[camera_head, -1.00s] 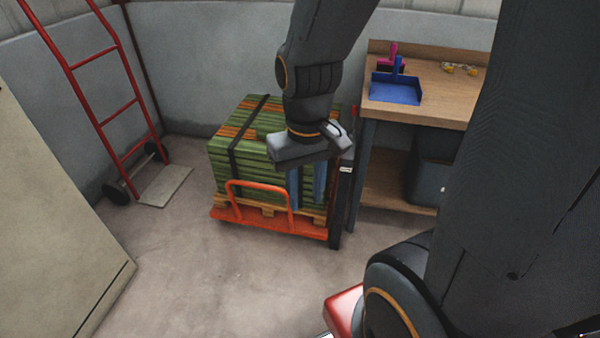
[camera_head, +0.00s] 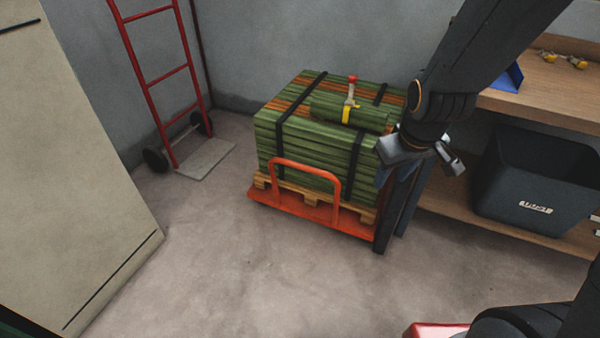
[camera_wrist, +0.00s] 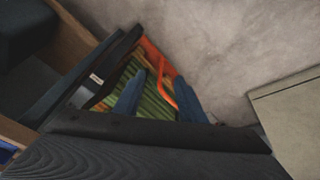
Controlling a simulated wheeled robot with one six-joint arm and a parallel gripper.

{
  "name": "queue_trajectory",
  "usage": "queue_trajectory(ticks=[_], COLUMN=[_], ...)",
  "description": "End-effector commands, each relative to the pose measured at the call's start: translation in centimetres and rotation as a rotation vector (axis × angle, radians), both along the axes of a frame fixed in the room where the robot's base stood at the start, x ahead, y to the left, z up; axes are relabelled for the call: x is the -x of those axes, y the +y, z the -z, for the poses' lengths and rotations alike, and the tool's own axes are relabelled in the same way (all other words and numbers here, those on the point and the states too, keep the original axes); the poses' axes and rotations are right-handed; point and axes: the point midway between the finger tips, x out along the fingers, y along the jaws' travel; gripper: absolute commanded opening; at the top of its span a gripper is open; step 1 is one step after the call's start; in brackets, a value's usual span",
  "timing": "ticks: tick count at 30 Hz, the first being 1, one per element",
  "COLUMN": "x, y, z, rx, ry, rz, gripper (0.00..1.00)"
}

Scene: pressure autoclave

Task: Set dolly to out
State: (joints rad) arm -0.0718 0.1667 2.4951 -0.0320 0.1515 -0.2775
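The dolly (camera_head: 288,212) is a low orange-red platform with an upright orange loop handle (camera_head: 305,165) at its front. It carries a wooden pallet with a strapped stack of green and brown planks (camera_head: 300,130). It stands on the floor against the workbench end. I see no contact.
A wooden workbench (camera_head: 545,105) with dark legs (camera_head: 388,218) and a grey bin (camera_head: 530,185) stands at right. A red hand truck (camera_head: 160,70) leans at the back left. A beige cabinet (camera_head: 75,170) is at left.

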Motion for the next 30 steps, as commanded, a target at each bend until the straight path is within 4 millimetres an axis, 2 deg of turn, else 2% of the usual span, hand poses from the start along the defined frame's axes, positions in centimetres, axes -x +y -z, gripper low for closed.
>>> queue_trajectory(ticks=[1,12,26,30], x=[-1.7,-11.2,-21.3,-24.3], y=[0.4,3.3,8.5,11.7], z=[2.6,12.6,23.7,26.3], rx=[0.007,0.078,0.21,0.3], ry=[-0.029,-0.266,-0.587,-0.746], rz=[-0.035,-0.284,-0.588,-0.739], gripper=[0.37,0.37,0.37,0.37])
